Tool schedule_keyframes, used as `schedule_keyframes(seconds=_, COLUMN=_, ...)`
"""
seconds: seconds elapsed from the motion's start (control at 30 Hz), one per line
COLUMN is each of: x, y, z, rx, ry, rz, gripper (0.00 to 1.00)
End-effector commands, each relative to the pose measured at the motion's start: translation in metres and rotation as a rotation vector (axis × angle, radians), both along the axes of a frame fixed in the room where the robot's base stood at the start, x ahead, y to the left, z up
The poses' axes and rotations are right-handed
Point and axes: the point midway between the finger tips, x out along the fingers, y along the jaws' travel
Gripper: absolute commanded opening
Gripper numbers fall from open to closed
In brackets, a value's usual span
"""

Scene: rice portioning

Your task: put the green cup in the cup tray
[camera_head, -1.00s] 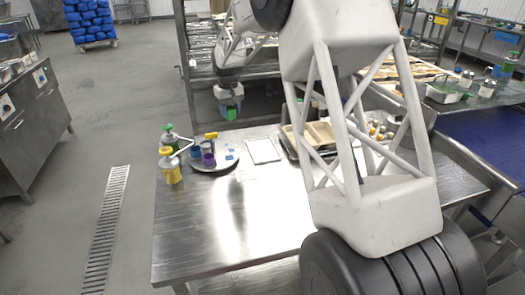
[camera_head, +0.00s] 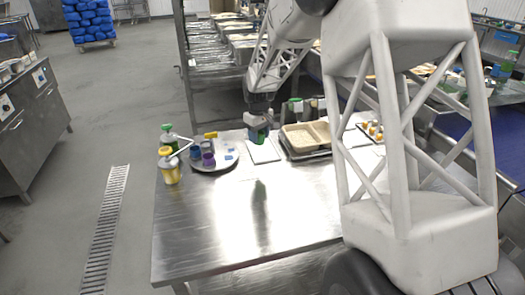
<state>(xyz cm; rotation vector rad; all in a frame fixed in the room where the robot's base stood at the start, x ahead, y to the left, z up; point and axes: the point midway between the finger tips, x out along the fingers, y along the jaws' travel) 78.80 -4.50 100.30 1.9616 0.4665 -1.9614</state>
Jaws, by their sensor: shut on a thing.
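My gripper (camera_head: 258,124) is shut on the green cup (camera_head: 261,137) and holds it above the white rectangular board at the back of the steel table. The gripper hides part of the cup. The cup tray looks to be the round grey tray (camera_head: 216,169) to the left of the gripper. Blue cups (camera_head: 196,153) and a purple cup (camera_head: 208,159) stand on it, with small blue squares on its right part. The held cup is apart from this tray, to its right.
A yellow pump bottle (camera_head: 171,171) and a green-topped bottle (camera_head: 168,134) stand left of the tray. The white board (camera_head: 263,153) lies right of it. A compartmented food tray (camera_head: 307,137) and a small tray of orange items (camera_head: 372,131) are further right. The table's front (camera_head: 235,235) is clear.

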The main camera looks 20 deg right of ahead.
Motion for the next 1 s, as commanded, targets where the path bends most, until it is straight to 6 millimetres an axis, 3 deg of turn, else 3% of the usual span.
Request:
schedule_keyframes(seconds=0.2, x=-0.041, y=-0.016, z=-0.032, rx=0.000, ry=0.002, rz=0.185, gripper=0.23)
schedule_keyframes(seconds=0.4, x=-0.062, y=-0.023, z=-0.046, rx=0.000, ry=0.000, rz=0.288, gripper=0.23)
schedule_keyframes(seconds=1.0, x=-0.065, y=-0.025, z=-0.051, rx=0.000, ry=0.000, rz=0.319, gripper=0.23)
